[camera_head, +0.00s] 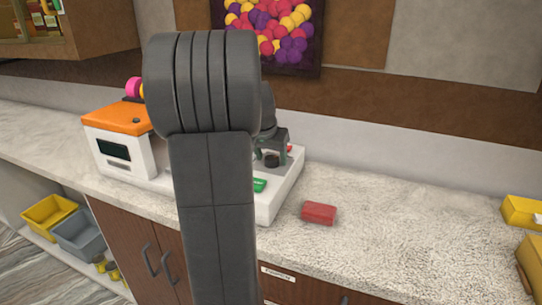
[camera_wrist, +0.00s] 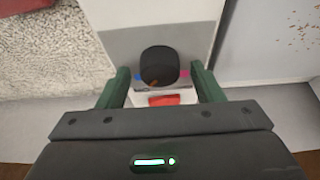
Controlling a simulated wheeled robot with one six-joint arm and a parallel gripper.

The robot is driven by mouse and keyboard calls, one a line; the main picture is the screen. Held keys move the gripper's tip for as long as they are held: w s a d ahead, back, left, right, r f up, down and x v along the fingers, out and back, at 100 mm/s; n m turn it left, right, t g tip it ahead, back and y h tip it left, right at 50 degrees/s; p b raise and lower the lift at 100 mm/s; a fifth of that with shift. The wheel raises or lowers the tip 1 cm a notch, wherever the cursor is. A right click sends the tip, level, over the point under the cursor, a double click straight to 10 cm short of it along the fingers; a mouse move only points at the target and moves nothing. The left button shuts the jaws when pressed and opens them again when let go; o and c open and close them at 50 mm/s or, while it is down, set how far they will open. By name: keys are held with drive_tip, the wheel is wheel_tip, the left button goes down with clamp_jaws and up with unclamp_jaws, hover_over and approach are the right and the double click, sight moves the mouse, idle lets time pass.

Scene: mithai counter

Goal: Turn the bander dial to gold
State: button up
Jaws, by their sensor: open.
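The bander is a white machine (camera_head: 284,197) with an orange-topped housing (camera_head: 118,117) and a dark display on the counter, partly hidden behind my arm. Its black round dial (camera_wrist: 160,67) sits between my fingers in the wrist view, with a blue mark at its left and a pink mark at its right. No gold mark is visible. The dial also shows small in the head view (camera_head: 271,160). My gripper (camera_wrist: 160,74) is open, one green finger on each side of the dial, with gaps visible. A red piece (camera_wrist: 163,100) lies just below the dial.
Yellow containers (camera_head: 522,212) stand at the far right. The counter (camera_head: 410,240) between is clear. A wall rises behind.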

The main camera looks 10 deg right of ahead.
drive_tip(key=c, duration=1)
drive_tip(key=shift+n, duration=0.3)
drive_tip(key=n+y+p, duration=0.1)
drive_tip(key=n+p, duration=0.1)
drive_tip(key=n, duration=0.1)
drive_tip(key=shift+d+r+t+p, duration=0.1)
drive_tip(key=shift+r+t+p, duration=0.05)
drive_tip(key=shift+t+p, duration=0.15)
drive_tip(key=n+y+p, duration=0.1)
drive_tip(key=n+y, duration=0.1)
drive_tip(key=n, duration=0.3)
drive_tip(key=shift+d, duration=0.1)
